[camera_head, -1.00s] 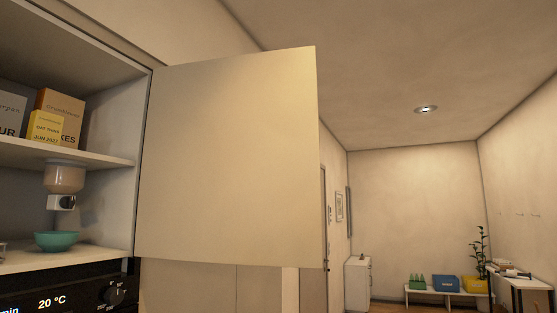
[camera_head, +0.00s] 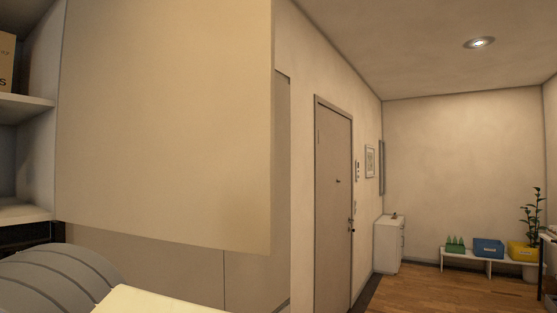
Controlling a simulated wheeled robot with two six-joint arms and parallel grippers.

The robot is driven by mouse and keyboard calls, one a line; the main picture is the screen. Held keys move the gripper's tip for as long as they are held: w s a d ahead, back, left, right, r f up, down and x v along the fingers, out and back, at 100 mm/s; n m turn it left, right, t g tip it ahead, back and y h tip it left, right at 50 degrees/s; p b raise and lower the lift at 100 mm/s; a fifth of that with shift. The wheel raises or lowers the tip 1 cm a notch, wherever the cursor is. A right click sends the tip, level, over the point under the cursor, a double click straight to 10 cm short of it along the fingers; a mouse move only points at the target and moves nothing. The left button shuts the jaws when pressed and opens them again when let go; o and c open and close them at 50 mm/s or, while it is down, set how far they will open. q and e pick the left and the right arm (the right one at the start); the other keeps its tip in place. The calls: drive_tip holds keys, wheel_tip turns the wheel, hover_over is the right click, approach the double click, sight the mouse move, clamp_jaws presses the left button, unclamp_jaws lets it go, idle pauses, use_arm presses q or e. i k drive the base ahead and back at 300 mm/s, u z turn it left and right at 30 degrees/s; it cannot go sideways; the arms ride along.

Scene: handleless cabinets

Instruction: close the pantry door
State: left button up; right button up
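The pantry door (camera_head: 165,120) is a plain cream panel without a handle. It stands open, hinged at its left edge beside the cabinet shelves, and fills the upper left of the head view. A strip of the cabinet interior (camera_head: 38,160) shows at the far left, with part of a brown box (camera_head: 6,62) on a shelf. Neither gripper is in view. A grey ribbed rounded form and a pale flat surface show at the lower left, below the door.
A grey room door (camera_head: 333,200) stands shut in the wall to the right. A white cabinet (camera_head: 388,245) and a low bench with blue (camera_head: 488,248) and yellow (camera_head: 522,250) boxes and a plant (camera_head: 533,210) are at the back. The wooden floor (camera_head: 450,290) between is clear.

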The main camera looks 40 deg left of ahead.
sight(166, 117)
drive_tip(key=i, duration=3.05)
drive_tip(key=u, duration=4.25)
drive_tip(key=i, duration=0.5)
drive_tip(key=u, duration=0.15)
drive_tip(key=k, duration=0.8)
drive_tip(key=z, duration=0.45)
